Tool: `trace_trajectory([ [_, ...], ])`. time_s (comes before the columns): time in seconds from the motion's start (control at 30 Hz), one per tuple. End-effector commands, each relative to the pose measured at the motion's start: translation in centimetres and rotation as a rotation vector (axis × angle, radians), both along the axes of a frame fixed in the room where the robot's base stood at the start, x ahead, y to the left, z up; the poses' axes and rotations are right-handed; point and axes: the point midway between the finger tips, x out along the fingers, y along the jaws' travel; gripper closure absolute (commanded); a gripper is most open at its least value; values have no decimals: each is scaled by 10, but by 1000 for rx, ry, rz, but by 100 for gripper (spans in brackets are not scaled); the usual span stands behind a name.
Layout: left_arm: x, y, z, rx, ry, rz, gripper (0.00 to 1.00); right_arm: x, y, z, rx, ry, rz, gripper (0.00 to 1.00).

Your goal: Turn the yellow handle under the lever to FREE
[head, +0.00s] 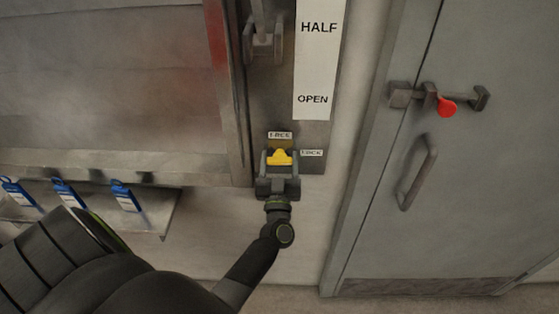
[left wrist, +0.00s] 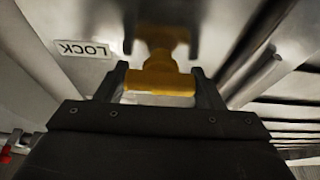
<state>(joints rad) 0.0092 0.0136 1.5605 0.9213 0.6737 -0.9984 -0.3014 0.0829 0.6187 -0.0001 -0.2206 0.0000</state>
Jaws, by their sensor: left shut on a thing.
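The yellow handle (head: 281,157) is on the metal panel, below the HALF and OPEN scale. My left gripper (head: 280,163) is shut on it, with one finger on each side. In the left wrist view the yellow handle (left wrist: 160,79) sits between the two dark fingers (left wrist: 160,88). A small label (head: 280,135) is just above the handle, its text too blurred to read surely. A LOCK label (head: 311,153) is to its right. The LOCK label (left wrist: 83,49) appears upside down in the left wrist view. The grey lever (head: 264,46) is higher on the panel. My right gripper is not in view.
A grey door (head: 460,190) with a handle (head: 418,172) and a latch with a red tag (head: 446,106) is at right. Blue tags (head: 125,197) hang on a ledge at left. A framed panel (head: 100,90) fills the upper left. Bare wall is below the handle.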

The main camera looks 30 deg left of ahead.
Motion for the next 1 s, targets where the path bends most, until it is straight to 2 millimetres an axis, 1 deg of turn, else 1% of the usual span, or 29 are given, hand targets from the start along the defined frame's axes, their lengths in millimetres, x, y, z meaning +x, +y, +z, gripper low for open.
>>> trace_trajectory([
  [0.17, 0, 0, 0, -64, -37, 0, 61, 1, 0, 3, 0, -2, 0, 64],
  [0.37, 1, -1, 1, -192, -114, -1, 61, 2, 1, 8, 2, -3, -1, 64],
  [0.6, 0, -1, 1, -384, -233, 0, 61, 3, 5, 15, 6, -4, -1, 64],
  [1.0, 0, -1, 1, -710, -433, -1, 61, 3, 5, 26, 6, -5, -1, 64],
])
